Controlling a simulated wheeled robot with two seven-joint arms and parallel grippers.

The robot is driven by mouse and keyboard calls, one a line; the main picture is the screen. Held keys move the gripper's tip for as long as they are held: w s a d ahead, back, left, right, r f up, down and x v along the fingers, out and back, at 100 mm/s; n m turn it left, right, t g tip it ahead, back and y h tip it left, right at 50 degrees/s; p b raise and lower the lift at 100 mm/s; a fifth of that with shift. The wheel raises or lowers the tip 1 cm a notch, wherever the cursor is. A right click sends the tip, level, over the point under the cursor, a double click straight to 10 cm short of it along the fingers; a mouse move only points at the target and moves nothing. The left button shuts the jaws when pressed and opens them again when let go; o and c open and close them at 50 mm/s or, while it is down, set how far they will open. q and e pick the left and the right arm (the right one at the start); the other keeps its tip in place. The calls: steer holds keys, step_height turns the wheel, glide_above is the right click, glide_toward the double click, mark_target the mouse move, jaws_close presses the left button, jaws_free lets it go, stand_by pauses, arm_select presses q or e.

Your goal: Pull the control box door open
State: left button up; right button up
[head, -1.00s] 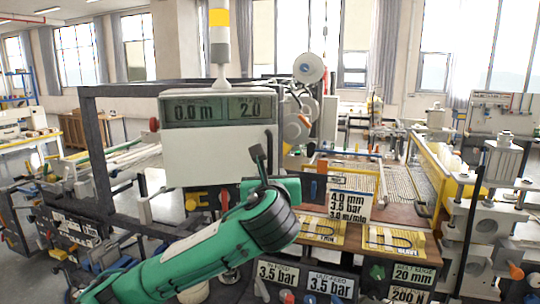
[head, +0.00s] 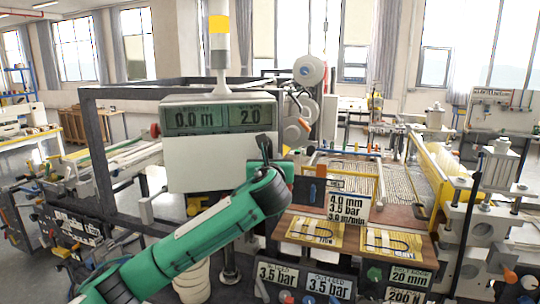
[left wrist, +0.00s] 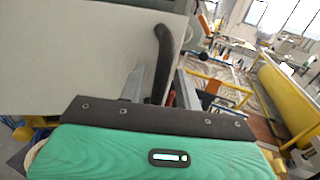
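The control box (head: 219,99) stands in the middle of the head view with two displays. Its pale door (head: 210,165) lies below them and looks shut. A dark curved handle (head: 264,146) sits near the door's right edge; it also shows in the left wrist view (left wrist: 161,45). My left gripper (left wrist: 160,78) is at this handle, its two grey fingers apart with the handle's lower part between them. Gaps seem to show on both sides, but contact is hard to judge. In the head view my left arm hides the fingers. My right gripper is not in view.
A dark frame (head: 92,150) stands around and left of the box. Yellow knobs (head: 196,204) lie below it, close to my arm. A wooden table (head: 410,216) with yellow sample boards and setting signs is to the right. A yellow-sided machine (head: 440,180) stands beyond.

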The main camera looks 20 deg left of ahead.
arm_select(q)
steer(key=shift+w+a, duration=0.1)
steer(key=shift+w, duration=0.15)
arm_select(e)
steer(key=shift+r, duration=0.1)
arm_select(q)
jaws_close()
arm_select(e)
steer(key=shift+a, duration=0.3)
